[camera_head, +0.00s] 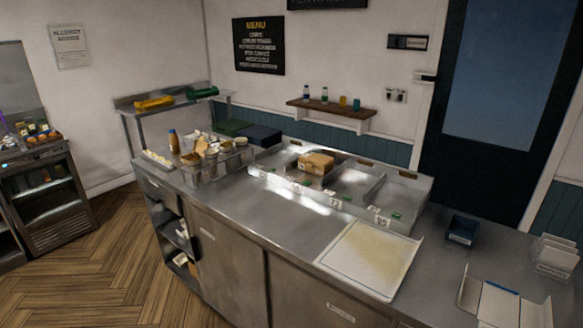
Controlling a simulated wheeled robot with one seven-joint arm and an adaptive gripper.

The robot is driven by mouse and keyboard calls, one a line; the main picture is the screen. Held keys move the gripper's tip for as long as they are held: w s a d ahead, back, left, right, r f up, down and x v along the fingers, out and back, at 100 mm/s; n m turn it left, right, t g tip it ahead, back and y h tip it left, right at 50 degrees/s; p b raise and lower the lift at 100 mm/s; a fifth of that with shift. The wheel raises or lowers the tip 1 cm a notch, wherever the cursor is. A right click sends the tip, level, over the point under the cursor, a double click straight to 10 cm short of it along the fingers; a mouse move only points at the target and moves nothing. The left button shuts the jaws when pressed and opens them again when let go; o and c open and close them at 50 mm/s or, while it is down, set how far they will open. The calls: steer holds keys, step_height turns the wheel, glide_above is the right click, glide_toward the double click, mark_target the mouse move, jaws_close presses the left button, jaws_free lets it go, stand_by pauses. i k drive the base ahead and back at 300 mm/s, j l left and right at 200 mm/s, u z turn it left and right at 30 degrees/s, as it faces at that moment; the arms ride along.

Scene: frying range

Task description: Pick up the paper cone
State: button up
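I cannot make out a paper cone with certainty. A clear-sided container (215,175) on the left part of the steel counter (235,210) holds several small brown and white items (200,146). They are too small to tell whether a paper cone is among them. My gripper is not in view.
A dark blue box (463,229) and a white holder (554,257) stand farther right. The wooden floor (95,260) at left is clear.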

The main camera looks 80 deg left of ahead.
mark_target(194, 162)
steer(key=u, duration=3.3)
